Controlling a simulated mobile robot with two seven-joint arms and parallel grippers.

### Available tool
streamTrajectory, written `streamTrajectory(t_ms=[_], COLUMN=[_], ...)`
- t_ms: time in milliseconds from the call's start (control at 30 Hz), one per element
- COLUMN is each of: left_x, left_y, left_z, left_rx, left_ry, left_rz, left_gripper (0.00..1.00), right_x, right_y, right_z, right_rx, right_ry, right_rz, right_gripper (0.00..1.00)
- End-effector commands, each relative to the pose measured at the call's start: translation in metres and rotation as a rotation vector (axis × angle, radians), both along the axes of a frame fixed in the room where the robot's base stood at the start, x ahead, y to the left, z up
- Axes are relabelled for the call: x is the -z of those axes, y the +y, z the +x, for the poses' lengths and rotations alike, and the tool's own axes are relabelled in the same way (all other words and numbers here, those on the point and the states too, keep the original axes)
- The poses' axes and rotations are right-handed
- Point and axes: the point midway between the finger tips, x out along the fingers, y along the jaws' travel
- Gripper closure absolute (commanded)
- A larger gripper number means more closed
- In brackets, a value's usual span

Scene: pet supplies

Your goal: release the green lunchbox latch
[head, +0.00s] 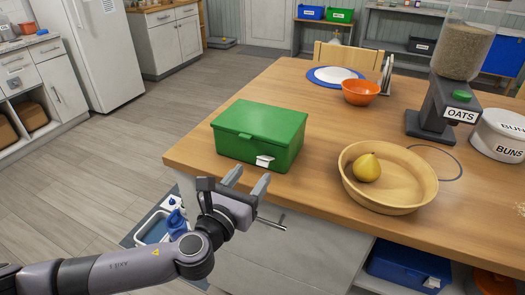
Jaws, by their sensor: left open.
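The green lunchbox (258,135) sits on the wooden table near its left corner, with its lid down. A white latch (265,161) is on its front face, toward the right; I cannot tell whether it is fastened. My left gripper (247,180) is open and empty, in front of the box near the table's front edge. Its two fingers point toward the box, just below and left of the latch, and appear apart from it. My right gripper is not in view.
A wooden bowl (390,200) with a yellow pear (367,167) stands right of the lunchbox. An orange bowl (360,92), an oats dispenser (436,109) and a buns tin (499,136) stand farther back and right. The table's front edge (225,192) lies close to my gripper.

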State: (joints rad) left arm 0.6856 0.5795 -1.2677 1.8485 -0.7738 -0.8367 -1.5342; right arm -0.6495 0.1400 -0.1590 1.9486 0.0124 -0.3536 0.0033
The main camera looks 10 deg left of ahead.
Motion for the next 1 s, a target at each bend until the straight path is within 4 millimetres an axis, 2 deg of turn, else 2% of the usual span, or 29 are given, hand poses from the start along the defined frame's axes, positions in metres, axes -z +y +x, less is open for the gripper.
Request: streamTrajectory(t_ms=[500,700,967,1000], left_x=[0.0,0.0,0.0,0.0], left_y=[-0.019,-0.022,-0.022,-0.022], left_z=[0.055,0.064,0.065,0.065], left_rx=[0.0,0.0,0.001,0.001], left_ry=[-0.003,-0.002,-0.002,-0.002], left_rz=[-0.001,-0.001,-0.002,-0.002], left_gripper=[0.43,0.43,0.43,0.46], right_x=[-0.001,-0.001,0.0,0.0], right_y=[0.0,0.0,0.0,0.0], right_z=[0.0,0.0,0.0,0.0], right_rx=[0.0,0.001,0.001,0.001], right_ry=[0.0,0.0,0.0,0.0], right_rz=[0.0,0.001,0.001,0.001], right_gripper=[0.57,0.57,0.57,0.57])
